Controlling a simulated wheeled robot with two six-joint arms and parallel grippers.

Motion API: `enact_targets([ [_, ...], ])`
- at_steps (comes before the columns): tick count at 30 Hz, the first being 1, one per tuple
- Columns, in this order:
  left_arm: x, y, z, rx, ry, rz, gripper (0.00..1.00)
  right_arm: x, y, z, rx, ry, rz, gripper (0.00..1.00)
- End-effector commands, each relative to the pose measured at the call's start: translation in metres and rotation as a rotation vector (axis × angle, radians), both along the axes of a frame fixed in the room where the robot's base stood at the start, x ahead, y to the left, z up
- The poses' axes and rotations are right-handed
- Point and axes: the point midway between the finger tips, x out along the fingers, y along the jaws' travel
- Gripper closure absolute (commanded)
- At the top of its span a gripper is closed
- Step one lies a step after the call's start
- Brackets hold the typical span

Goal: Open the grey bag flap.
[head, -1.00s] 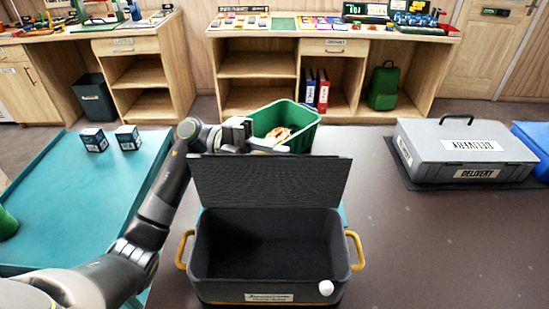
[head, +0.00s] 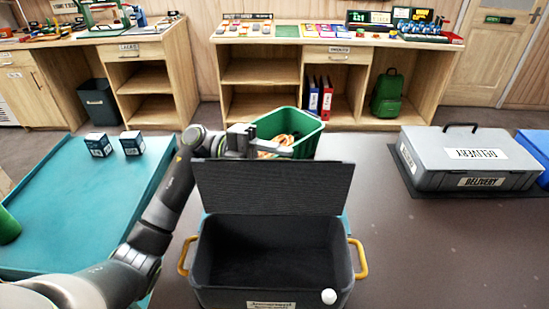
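The dark grey bag (head: 270,250) stands at the front centre, with a yellow handle on each side, a white label and a round white knob at its front. Its flap (head: 275,188) stands up at the back edge, leaning slightly back, and the dark inside looks empty. My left gripper (head: 268,146) is just behind and above the flap's top edge, towards its left. Its fingers point right; I cannot tell whether they are apart or whether they touch the flap. My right gripper is not in view.
A green bin (head: 306,133) with tan contents stands right behind the flap. A teal table (head: 75,205) with two small dark boxes is at the left. A grey delivery case (head: 470,160) lies at the right. The brown surface right of the bag is clear.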

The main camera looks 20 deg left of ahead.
Motion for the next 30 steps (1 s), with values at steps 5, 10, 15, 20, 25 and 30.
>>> enact_targets([
  [5,0.002,0.011,-0.003,0.004,0.001,0.002,0.68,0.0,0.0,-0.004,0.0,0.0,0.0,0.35],
  [10,0.005,0.043,-0.007,0.006,0.003,0.004,0.68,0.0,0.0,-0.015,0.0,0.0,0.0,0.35],
  [15,0.01,0.085,-0.01,0.005,0.001,0.004,0.68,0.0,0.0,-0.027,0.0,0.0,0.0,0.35],
  [20,0.014,0.123,-0.013,0.003,0.001,0.004,0.68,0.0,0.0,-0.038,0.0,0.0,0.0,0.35],
  [25,0.017,0.153,-0.013,0.002,0.0,0.003,0.68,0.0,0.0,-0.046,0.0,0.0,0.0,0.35],
  [30,0.018,0.169,-0.013,0.0,0.001,0.0,0.68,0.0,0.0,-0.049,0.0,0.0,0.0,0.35],
])
